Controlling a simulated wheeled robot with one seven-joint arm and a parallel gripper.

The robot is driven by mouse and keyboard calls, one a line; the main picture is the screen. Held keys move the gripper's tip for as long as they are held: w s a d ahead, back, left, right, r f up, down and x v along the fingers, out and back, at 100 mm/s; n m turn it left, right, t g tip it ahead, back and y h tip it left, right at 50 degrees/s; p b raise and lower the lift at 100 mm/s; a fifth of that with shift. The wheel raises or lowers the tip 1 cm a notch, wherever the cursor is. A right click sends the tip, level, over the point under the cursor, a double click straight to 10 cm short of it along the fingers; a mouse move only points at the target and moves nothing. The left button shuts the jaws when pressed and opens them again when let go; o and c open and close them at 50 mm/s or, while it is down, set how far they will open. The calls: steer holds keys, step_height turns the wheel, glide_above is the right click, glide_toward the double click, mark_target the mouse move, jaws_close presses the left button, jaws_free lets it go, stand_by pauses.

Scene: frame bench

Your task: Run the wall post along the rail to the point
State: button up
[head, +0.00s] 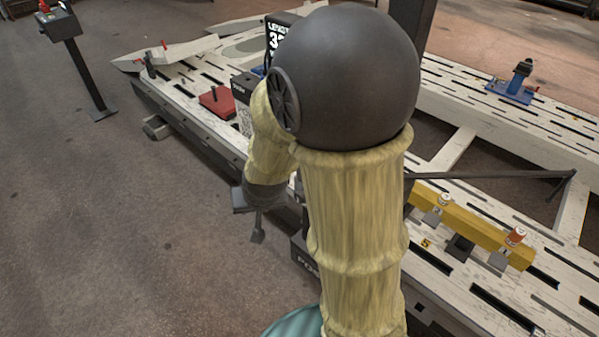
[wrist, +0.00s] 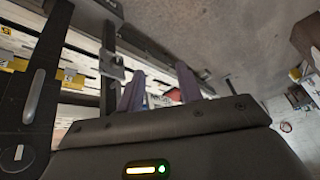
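A dark upright post (head: 412,22) rises behind my arm in the head view; its lower part is hidden. In the wrist view, a dark upright post (wrist: 108,85) with a grey bracket stands left of my fingers, with a wider dark member (wrist: 45,85) further left. I cannot tell which of these is the wall post. My gripper (head: 252,218) hangs beside the near edge of the slotted pale bench (head: 455,95). In the wrist view my gripper (wrist: 160,86) has its two fingers apart, with nothing clearly between them. My arm hides the rail's middle.
A yellow bar (head: 465,232) with two small capped cans lies on the bench at right. A black display (head: 279,35) stands behind my arm, near a red block (head: 217,102). A blue fixture (head: 512,85) stands far right. The floor at left is open, with a pedestal (head: 85,70).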

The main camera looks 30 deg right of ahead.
steer(key=w+d+f+m+t+h+b, duration=0.3)
steer(key=w+f+m+h+b, duration=0.6)
steer(key=h, duration=0.6)
step_height(320, 180, down, 3)
steer(key=shift+w+d+f+t+h+b, duration=0.1)
steer(key=shift+w+d+t+h+b, duration=0.25)
steer(key=shift+d+b, duration=0.7)
steer(key=x, duration=1.7)
steer(key=shift+w+d+p, duration=0.2)
steer(key=shift+p, duration=0.15)
jaws_close()
